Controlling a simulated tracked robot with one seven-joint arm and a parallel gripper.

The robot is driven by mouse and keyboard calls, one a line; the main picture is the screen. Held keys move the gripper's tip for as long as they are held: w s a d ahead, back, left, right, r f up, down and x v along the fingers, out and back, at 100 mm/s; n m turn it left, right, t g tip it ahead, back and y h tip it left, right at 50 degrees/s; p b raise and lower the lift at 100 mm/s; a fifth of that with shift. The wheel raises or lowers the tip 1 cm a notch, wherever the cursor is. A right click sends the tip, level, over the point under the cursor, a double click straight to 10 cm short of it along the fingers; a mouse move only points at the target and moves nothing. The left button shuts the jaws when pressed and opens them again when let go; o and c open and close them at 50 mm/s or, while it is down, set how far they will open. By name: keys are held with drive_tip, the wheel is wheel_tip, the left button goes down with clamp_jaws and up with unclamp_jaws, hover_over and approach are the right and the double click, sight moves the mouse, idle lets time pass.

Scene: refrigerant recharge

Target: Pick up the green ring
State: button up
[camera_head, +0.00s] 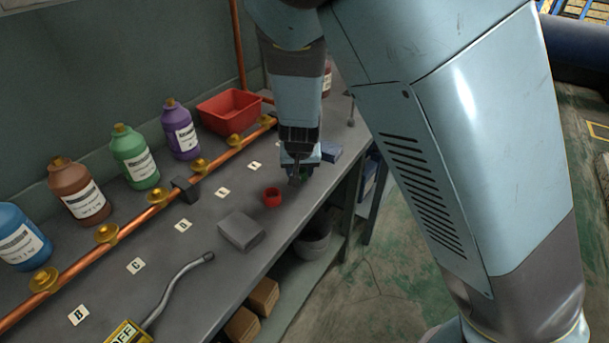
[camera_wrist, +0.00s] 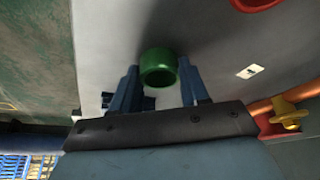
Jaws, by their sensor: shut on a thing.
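The green ring (camera_wrist: 158,66) is between the two blue fingers of my gripper (camera_wrist: 160,76) in the wrist view, with its open end facing the camera. My gripper is shut on it, one finger against each side. I cannot tell whether the ring touches the bench top.
A red ring (camera_head: 272,198) lies left of my gripper, with a grey block (camera_head: 242,231) nearby. A blue box (camera_head: 331,152) is just right. A copper pipe (camera_head: 155,210) with brass valves runs along the bench, bottles behind it. A red bin (camera_head: 229,112) stands at the back.

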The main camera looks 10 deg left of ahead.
drive_tip(key=shift+r, duration=0.6)
drive_tip(key=s+d+r, duration=0.3)
drive_tip(key=s+r, duration=1)
drive_tip(key=r, duration=0.2)
drive_tip(key=shift+s+r, duration=0.35)
drive_tip(key=shift+r, duration=0.05)
idle(1.0)
drive_tip(key=shift+w+a, duration=0.1)
drive_tip(key=shift+a, duration=0.05)
